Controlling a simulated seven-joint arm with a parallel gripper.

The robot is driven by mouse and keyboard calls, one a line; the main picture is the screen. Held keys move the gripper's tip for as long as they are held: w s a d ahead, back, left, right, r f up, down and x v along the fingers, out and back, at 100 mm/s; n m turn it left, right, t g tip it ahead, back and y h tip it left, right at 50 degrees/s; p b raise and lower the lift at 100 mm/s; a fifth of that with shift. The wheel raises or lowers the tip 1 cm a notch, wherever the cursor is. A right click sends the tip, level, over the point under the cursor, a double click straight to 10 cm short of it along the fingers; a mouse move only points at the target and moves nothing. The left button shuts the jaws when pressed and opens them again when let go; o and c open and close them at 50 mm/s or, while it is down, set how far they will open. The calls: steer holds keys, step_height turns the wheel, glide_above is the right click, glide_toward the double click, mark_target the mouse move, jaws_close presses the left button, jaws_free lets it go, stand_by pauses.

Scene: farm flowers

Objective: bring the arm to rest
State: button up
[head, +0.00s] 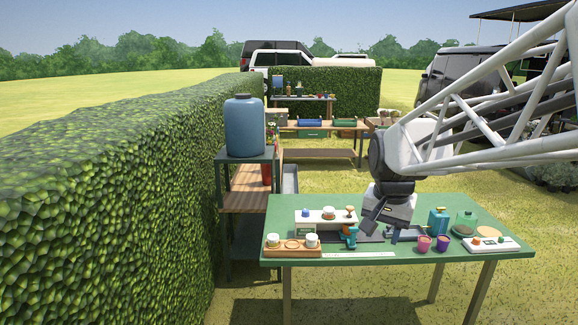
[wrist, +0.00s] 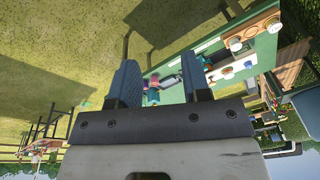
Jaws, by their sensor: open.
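My gripper (head: 382,224) hangs over the green table (head: 400,283) in the head view, around the middle of its top. In the wrist view my gripper (wrist: 160,85) shows its two dark fingers spread apart with nothing between them. The green table (wrist: 255,58) lies beyond the fingers there. In the head view my arm reaches in from the upper right. The gap between the fingertips and the table top is hard to judge.
A tall hedge (head: 110,200) and a shelf with a blue barrel (head: 245,127) stand left.

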steer(key=s+f+n, duration=0.2)
steer(key=s, duration=0.9)
steer(key=s+a+f+n, duration=0.1)
steer(key=s+f+n, duration=0.2)
steer(key=s, duration=0.8)
steer(key=shift+a+f+t, duration=0.15)
steer(key=shift+f+t, duration=0.15)
steer(key=shift+t, duration=0.1)
